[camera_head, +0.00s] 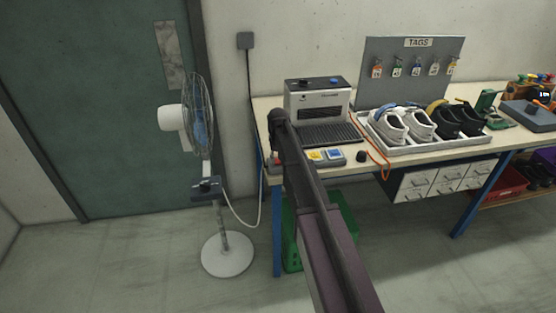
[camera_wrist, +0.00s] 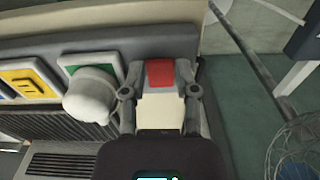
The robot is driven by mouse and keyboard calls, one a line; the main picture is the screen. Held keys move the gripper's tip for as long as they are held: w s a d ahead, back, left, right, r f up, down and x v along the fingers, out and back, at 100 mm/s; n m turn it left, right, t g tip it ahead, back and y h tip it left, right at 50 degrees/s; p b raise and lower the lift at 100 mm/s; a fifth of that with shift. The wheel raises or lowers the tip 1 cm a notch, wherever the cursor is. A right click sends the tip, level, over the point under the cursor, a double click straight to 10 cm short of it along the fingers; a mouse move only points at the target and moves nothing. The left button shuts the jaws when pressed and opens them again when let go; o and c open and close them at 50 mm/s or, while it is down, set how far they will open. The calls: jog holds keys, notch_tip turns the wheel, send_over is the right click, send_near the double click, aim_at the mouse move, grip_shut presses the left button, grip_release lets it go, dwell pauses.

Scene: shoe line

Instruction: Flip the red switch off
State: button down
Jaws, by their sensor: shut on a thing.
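The red switch (camera_wrist: 160,73) shows in the wrist view as a red block on a pale housing at the bench's end. My gripper (camera_wrist: 159,82) has one finger on each side of it and is shut on it. The fingers hide the sides of the switch. In the head view, a small part of the red switch (camera_head: 276,158) shows at the bench's left front corner, left of my arm. My arm hides the gripper there. I cannot tell from these frames which position the switch is in.
A white knob on a green plate (camera_wrist: 90,95) sits close left of the switch, then a yellow control (camera_wrist: 28,80). A fan (camera_head: 200,125) stands left of the bench. A grey machine (camera_head: 318,101) and a shoe tray (camera_head: 420,149) occupy the bench top (camera_head: 385,167).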

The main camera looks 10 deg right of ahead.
jog(key=c, duration=0.6)
grip_release()
jog(key=shift+c, duration=0.2)
jog(key=shift+s+f, duration=0.1)
jog(key=shift+s+f+t+b, duration=0.15)
jog(key=shift+s+t+b, duration=0.2)
jog(key=shift+t, duration=0.45)
jog(key=shift+s+f+t+b, duration=0.1)
jog(key=shift+f+t+b, duration=0.15)
jog(key=shift+t+b, duration=0.75)
jog(key=shift+r+t+p, duration=0.3)
jog(key=shift+r+p, duration=0.45)
jog(key=shift+p, duration=0.15)
jog(key=p+v, duration=1.2)
jog(key=v, duration=0.1)
jog(key=s+a+g+p, duration=0.1)
jog(key=s+g, duration=0.1)
jog(key=s, duration=0.8)
jog(key=s+a+g, duration=0.2)
jog(key=s, duration=0.9)
jog(key=shift+r+p, duration=0.15)
jog(key=shift+p, duration=0.2)
